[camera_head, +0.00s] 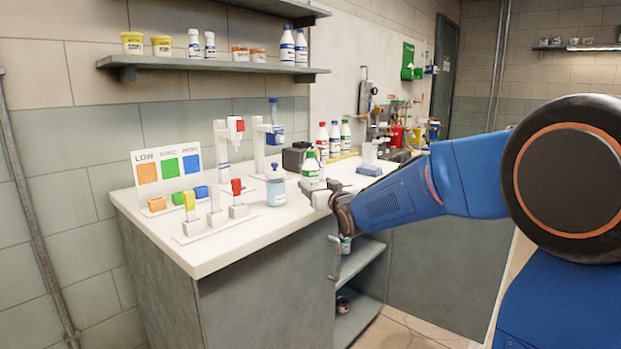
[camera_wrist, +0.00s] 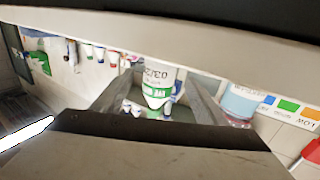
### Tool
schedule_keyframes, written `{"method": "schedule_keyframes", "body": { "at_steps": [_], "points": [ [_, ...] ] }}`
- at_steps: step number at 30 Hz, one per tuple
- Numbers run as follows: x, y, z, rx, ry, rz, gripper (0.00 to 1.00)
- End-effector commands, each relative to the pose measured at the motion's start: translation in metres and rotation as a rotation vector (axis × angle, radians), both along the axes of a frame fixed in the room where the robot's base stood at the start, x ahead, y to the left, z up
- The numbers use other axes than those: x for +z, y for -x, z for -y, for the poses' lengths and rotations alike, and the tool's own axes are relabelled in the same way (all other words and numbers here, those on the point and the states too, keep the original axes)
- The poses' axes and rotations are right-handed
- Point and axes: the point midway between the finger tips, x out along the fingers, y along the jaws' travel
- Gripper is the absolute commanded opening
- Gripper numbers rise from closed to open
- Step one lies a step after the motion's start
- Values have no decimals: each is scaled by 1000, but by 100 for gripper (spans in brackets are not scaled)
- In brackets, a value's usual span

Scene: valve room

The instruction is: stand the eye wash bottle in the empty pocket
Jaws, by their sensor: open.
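A white bottle with a green cap (camera_head: 310,172) stands on the bench top beside my gripper (camera_head: 325,198); I take it for the eye wash bottle, but its print is too small to read. In the wrist view the white bottle with a green label band (camera_wrist: 158,83) shows between the two open fingers of my gripper (camera_wrist: 155,100). I cannot tell whether the fingers touch it. A green wall holder (camera_head: 408,61) hangs on the pale panel at the back and also shows in the wrist view (camera_wrist: 40,60). I cannot make out its empty pocket.
A blue-capped clear jar (camera_head: 276,187) stands left of the bottle. Switch-like blocks (camera_head: 190,205) and a LOW colour card (camera_head: 168,170) are farther left. Several capped bottles (camera_head: 334,138) stand behind. A blue-and-white box (camera_head: 369,166) is to the right. The front bench top (camera_head: 215,248) is clear.

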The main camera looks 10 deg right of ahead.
Motion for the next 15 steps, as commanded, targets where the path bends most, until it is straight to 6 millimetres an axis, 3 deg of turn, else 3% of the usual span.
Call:
{"method": "schedule_keyframes", "body": {
  "at_steps": [8, 15],
  "points": [
    [-1, -11, -2, 0, 0, 0, 66],
    [-4, -37, -5, 0, 0, -1, 66]
  ]
}}
